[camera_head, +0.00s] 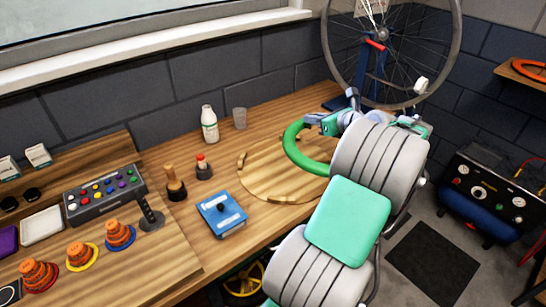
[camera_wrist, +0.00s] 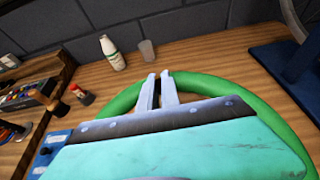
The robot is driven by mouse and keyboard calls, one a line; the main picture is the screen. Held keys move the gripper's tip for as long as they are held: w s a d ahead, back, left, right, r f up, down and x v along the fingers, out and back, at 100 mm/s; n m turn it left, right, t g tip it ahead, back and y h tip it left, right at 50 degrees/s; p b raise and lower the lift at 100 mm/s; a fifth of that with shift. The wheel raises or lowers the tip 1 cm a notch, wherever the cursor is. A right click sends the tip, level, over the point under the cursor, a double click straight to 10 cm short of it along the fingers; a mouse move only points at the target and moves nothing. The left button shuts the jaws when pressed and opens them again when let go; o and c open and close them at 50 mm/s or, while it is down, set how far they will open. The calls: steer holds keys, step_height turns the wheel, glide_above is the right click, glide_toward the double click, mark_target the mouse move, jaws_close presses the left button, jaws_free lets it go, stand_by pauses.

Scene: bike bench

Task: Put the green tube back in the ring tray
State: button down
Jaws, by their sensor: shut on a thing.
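The green tube (camera_head: 291,148) is a thick ring, seen at the upper left of my arm in the head view. My gripper (camera_head: 318,122) is shut on its far side. In the wrist view the fingers of my gripper (camera_wrist: 158,80) meet the tube (camera_wrist: 122,103), which curves away to both sides. The ring tray (camera_head: 262,181) is a round wooden tray with small raised rim pieces on the bench. The tube overlaps its right part in the head view; the height between them is hard to tell. My arm hides part of both.
A white bottle (camera_head: 209,125) and a grey cup (camera_head: 240,118) stand behind the tray. A wheel stand (camera_head: 364,75) rises at the back right.

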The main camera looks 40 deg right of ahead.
steer(key=w+a+f, duration=0.1)
steer(key=w+f, duration=0.2)
steer(key=w, duration=0.1)
steer(key=w+a+f, duration=0.2)
steer(key=w+f, duration=0.1)
steer(key=w, duration=0.1)
steer(key=w+a+f+p, duration=0.1)
steer(key=w+a+f, duration=0.1)
steer(key=w+f, duration=0.1)
steer(key=shift+w+a+f, duration=0.15)
steer(key=shift+w+f, duration=0.05)
steer(key=shift+w, duration=0.25)
steer(key=shift+w+a+f, duration=0.1)
steer(key=shift+w+f, duration=0.1)
steer(key=shift+w, duration=0.2)
step_height(320, 180, down, 3)
steer(key=shift+r+p, duration=0.1)
steer(key=shift+p, duration=0.25)
steer(key=shift+f, duration=0.3)
steer(key=c, duration=1.6)
jaws_free()
steer(key=shift+r, duration=0.1)
